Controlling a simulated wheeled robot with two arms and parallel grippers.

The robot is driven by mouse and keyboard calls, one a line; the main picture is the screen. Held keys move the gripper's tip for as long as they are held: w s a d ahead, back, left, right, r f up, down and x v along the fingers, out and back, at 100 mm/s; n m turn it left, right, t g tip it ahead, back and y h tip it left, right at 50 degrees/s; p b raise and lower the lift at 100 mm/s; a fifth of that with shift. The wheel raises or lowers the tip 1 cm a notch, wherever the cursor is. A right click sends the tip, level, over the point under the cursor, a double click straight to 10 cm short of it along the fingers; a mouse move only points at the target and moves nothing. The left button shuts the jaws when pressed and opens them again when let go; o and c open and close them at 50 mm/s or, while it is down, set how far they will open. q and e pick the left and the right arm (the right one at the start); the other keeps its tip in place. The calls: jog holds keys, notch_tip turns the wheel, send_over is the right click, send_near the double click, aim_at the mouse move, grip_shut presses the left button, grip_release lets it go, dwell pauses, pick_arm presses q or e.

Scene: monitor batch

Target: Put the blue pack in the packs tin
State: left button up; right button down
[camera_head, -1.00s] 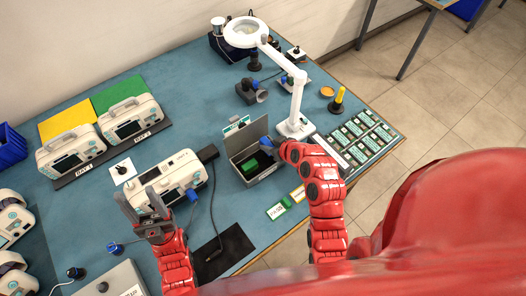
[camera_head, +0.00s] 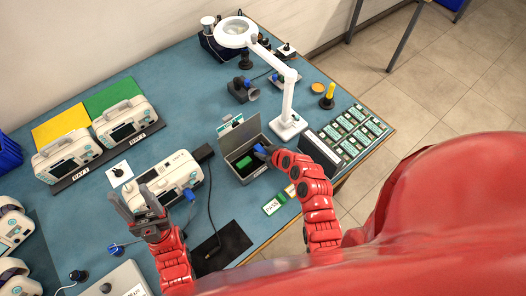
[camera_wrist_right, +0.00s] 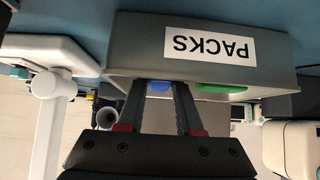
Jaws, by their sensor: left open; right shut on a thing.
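The packs tin (camera_head: 253,174) is a grey open box with its lid raised at the back, standing mid-table. Its upside-down "PACKS" label fills the right wrist view (camera_wrist_right: 270,65). A green pack (camera_head: 243,162) lies inside and also shows in the right wrist view (camera_wrist_right: 221,88). My right gripper (camera_head: 264,150) is shut on the blue pack (camera_wrist_right: 158,86), at the right part of the tin's opening. I cannot tell whether the blue pack touches the tin floor. My left gripper (camera_head: 133,207) is open and empty, beside a white monitor (camera_head: 164,179).
A white magnifier lamp (camera_head: 290,110) stands right behind the tin. A green-labelled pack (camera_head: 273,204) lies in front of it. Circuit boards (camera_head: 350,133) fill the right table edge. A black cable and dark mat (camera_head: 224,248) lie at front left.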

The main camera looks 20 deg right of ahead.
jog(key=c, duration=0.6)
grip_release()
jog(key=shift+o, duration=0.2)
